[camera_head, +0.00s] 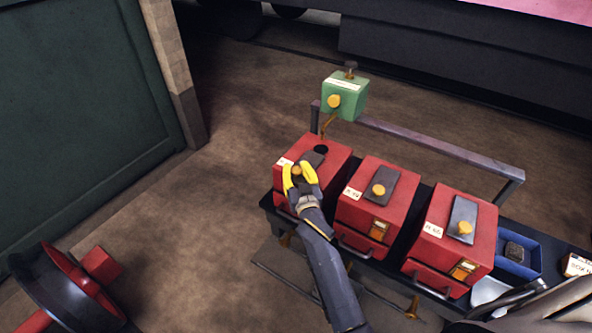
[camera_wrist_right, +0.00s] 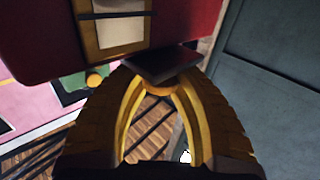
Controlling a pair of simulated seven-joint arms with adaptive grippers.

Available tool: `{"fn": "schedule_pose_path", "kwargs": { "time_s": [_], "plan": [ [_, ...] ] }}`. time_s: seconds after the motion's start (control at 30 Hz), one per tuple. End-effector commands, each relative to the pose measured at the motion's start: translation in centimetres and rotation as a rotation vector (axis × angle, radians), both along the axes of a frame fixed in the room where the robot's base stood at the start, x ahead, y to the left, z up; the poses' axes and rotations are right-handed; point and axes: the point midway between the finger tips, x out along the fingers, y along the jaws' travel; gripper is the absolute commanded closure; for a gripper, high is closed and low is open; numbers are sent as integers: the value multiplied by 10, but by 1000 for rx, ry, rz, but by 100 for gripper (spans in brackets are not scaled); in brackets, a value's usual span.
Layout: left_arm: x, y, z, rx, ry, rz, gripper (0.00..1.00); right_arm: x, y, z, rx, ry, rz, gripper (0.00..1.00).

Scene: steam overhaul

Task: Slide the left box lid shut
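The left red box (camera_head: 333,167) stands at the left end of a row of three. Its dark sliding lid (camera_head: 314,158) lies on top, and a dark round opening (camera_head: 321,149) shows uncovered beyond it. My right gripper (camera_head: 298,169) has its yellow fingers on both sides of the lid's brass knob (camera_head: 296,171). In the right wrist view the fingers (camera_wrist_right: 160,82) close in around the knob (camera_wrist_right: 158,90), just by the dark lid (camera_wrist_right: 165,64). The fingers partly hide the knob and lid. My left gripper is not in view.
The middle red box (camera_head: 352,211) and right red box (camera_head: 483,228) have similar knobbed lids. A green box (camera_head: 345,98) stands behind the left box, near a metal rail (camera_head: 440,146). A blue tray (camera_head: 533,262) lies at right.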

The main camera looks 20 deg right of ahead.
Motion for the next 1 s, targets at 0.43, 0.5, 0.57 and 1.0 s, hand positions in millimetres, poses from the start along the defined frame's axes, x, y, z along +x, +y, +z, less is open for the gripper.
{"fn": "schedule_pose_path", "kwargs": {
  "time_s": [0.43,0.5,0.57,1.0],
  "plan": [
    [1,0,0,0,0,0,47,0,0,2,1,-5,0,100],
    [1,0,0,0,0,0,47,0,0,3,1,-6,0,100],
    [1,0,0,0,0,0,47,1,0,4,0,-8,0,100],
    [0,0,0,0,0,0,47,24,-26,7,1,-14,0,100]
  ]
}}
